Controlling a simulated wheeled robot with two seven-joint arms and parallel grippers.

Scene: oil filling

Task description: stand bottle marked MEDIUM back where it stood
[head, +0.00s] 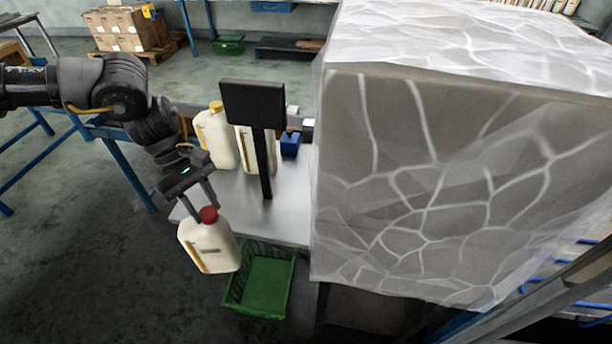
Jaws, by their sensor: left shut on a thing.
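My left gripper (206,204) is shut on a cream bottle with a red cap (209,247), at the neck just under the cap. The bottle hangs slightly tilted in front of the table's near edge, left of and above the green crate. No marking MEDIUM can be read on it. A cream bottle with a yellow cap (216,137) stands on the grey table (291,205). Another cream bottle (243,150) stands to its right, its top hidden behind a black panel on a post. My right gripper does not show.
The black panel (252,104) on its post stands on the table. A blue block (290,145) sits behind it. A green crate (262,280) is on the floor below the near edge. A large wrapped block (440,190) fills the right side. The table's front part is bare.

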